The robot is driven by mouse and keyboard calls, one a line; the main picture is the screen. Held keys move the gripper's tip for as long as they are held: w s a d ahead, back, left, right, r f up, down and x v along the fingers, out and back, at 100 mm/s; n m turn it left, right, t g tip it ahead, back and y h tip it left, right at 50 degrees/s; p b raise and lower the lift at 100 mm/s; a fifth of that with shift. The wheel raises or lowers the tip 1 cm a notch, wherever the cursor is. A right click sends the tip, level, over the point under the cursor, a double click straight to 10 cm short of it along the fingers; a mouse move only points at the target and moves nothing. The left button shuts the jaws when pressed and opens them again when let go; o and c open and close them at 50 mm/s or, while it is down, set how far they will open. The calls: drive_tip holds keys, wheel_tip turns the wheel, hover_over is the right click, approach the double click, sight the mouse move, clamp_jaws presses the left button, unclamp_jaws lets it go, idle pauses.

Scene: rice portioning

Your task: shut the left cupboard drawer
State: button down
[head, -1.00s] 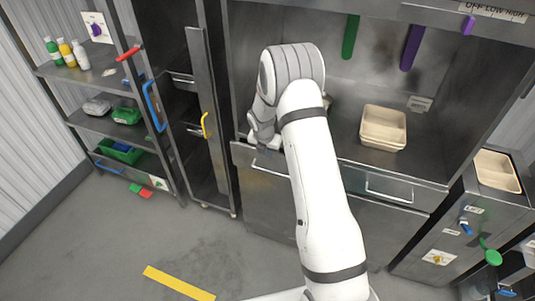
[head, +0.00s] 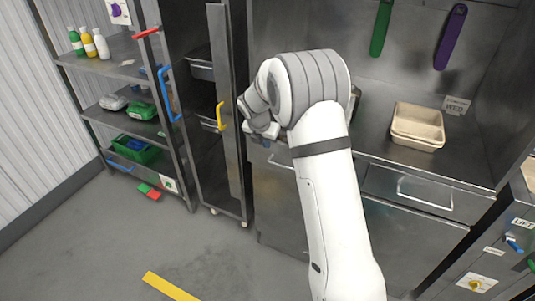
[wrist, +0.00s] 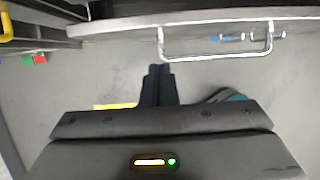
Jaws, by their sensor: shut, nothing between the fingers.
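The left cupboard drawer (head: 263,155) is a grey metal front under the worktop in the head view, partly hidden behind my arm. The wrist view shows a grey panel edge (wrist: 120,27) across the top with a bright bar handle (wrist: 215,57). My gripper (wrist: 155,70) is shut and empty, its dark fingers together just short of the panel and left of the handle. In the head view my arm hides the fingers. How far the drawer stands out cannot be told.
The right drawer (head: 425,193) has its own bar handle. Beige trays (head: 417,127) stand on the worktop. A tall cabinet with a yellow-handled door (head: 227,110) stands close on the left, beside a shelf rack (head: 115,52). The floor (head: 110,240) in front is largely clear.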

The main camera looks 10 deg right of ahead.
sight(275, 147)
drive_tip(key=x, duration=0.9)
drive_tip(key=shift+w+d+r+p, duration=0.15)
drive_tip(key=shift+w+d+p, duration=0.1)
drive_tip(key=shift+p, duration=0.15)
drive_tip(key=w+d, duration=0.1)
drive_tip(key=w+d+p, duration=0.1)
drive_tip(key=w, duration=0.1)
drive_tip(key=shift+w, duration=0.1)
